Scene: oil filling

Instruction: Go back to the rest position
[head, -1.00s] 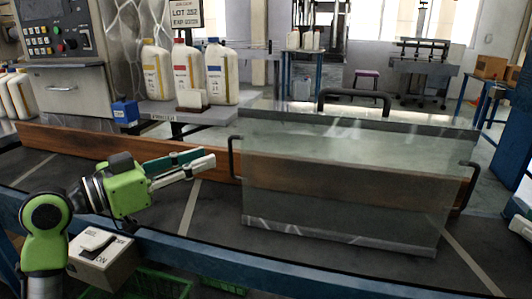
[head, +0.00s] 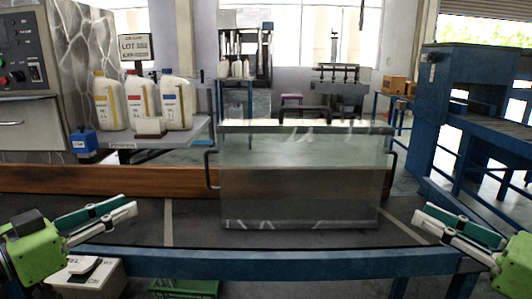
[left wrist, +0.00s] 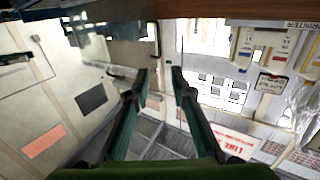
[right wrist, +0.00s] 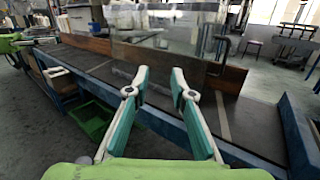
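My left gripper (head: 130,206) is at the lower left of the head view, with white-and-green fingers. It is empty, and the left wrist view shows a gap between its fingertips (left wrist: 160,77). My right gripper (head: 424,213) is at the lower right of the head view, also empty. The right wrist view shows its fingertips (right wrist: 160,75) apart. Both grippers are in the air near the front of the conveyor. A clear glass-like guard (head: 300,185) with black handles stands between them, apart from both.
Several white bottles (head: 175,105) stand on a side table behind a wooden rail (head: 100,180). The blue conveyor edge (head: 270,262) runs across the front. A small white box (head: 95,280) is below my left gripper. A green crate (right wrist: 92,120) is under the conveyor. A blue platform (head: 450,75) stands right.

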